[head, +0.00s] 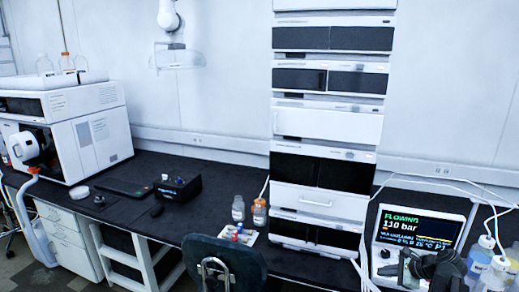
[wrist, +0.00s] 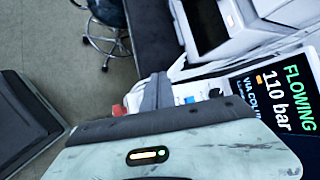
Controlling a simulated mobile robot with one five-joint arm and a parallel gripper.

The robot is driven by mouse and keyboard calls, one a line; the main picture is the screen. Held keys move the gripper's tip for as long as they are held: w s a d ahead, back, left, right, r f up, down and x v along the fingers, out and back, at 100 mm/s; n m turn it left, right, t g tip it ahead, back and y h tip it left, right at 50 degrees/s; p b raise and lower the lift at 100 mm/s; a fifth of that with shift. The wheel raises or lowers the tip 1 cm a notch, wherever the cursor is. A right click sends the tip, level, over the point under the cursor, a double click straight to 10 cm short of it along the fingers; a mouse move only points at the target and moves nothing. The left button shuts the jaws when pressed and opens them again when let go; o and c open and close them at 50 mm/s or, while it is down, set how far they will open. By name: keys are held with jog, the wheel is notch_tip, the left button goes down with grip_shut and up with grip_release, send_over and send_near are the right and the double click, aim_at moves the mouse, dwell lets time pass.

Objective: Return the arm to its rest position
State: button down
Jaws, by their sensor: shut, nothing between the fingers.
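My gripper (wrist: 156,92) shows in the wrist view as dark grey fingers, shut with nothing between them, above a pale panel with a small orange light. In the head view a dark shape that looks like my gripper and arm (head: 436,268) is low at the right, in front of the lit screen (head: 419,228). The screen reads FLOWING and 110 bar, and it also shows at the right of the wrist view (wrist: 278,95). The arm's full pose is hidden.
The tall chromatography stack (head: 325,125) stands left of the screen. Capped bottles (head: 481,255) are close to the arm at the right. Small bottles (head: 259,212) stand left of the stack. A chair (head: 224,262) is in front of the bench. Grey floor (wrist: 60,45) shows in the wrist view.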

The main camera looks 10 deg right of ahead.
jog(key=w+a+f+n+g+p, duration=0.1)
jog(key=w+a+n+g, duration=0.15)
jog(key=a, duration=0.85)
jog(key=w+a+n+g+y, duration=0.1)
jog(key=a+n, duration=0.2)
jog(key=a, duration=0.7)
jog(key=w+a+f+n+g+p, duration=0.1)
jog(key=w+a+n, duration=0.15)
jog(key=a, duration=0.85)
jog(key=s+a+f+n+g+h, duration=0.25)
jog(key=s+a+n, duration=0.25)
jog(key=a+n, duration=0.35)
jog(key=s+d+n, duration=0.1)
jog(key=n, duration=0.1)
jog(key=s+d+n+g+h, duration=0.1)
jog(key=n, duration=0.1)
jog(key=s+d+n+h, duration=0.1)
jog(key=d+n, duration=0.1)
jog(key=shift+s+f, duration=0.2)
dwell(2.8)
